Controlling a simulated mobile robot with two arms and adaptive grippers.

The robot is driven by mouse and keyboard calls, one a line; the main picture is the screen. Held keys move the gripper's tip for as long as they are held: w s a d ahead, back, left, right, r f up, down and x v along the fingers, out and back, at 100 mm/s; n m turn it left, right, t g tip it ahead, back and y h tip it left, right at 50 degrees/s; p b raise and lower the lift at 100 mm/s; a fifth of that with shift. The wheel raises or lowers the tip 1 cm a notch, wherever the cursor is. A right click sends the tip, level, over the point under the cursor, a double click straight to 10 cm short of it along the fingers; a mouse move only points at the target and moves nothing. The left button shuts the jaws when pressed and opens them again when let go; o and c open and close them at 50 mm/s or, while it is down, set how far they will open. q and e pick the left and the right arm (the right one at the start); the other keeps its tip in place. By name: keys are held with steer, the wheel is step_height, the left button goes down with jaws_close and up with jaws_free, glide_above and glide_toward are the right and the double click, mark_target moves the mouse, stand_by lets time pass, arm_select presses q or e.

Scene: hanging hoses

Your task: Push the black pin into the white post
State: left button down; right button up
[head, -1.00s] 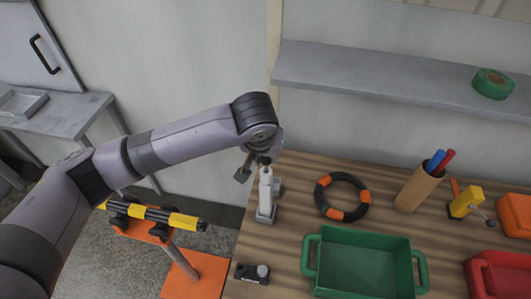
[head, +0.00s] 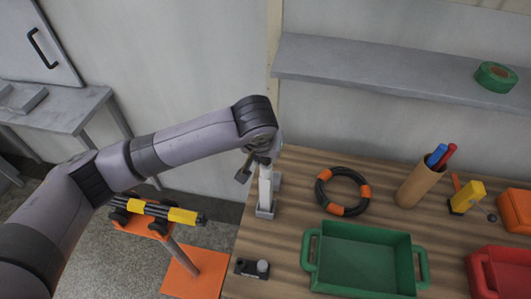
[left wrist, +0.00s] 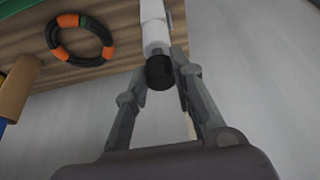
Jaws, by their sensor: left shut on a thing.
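The white post (head: 265,190) stands upright on a grey foot at the left edge of the wooden table. My left gripper (head: 260,161) points down over its top. In the left wrist view the black pin (left wrist: 160,72) sits end-on at the top of the white post (left wrist: 155,32), in line with it. The fingers of my left gripper (left wrist: 160,68) are on both sides of the pin and shut on it. How deep the pin sits is hidden. My right gripper is not in view.
A black and orange ring (head: 343,191), a green tray (head: 308,262), a brown pen cup (head: 420,185) and a yellow block (head: 467,196) stand to the right. A small black block (head: 250,268) lies in front. A grey shelf (head: 400,78) runs behind.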

arm_select(q)
steer(key=shift+f+b, duration=0.3)
steer(key=shift+f, duration=0.55)
steer(key=c, duration=1.3)
jaws_free()
steer(key=v, duration=1.2)
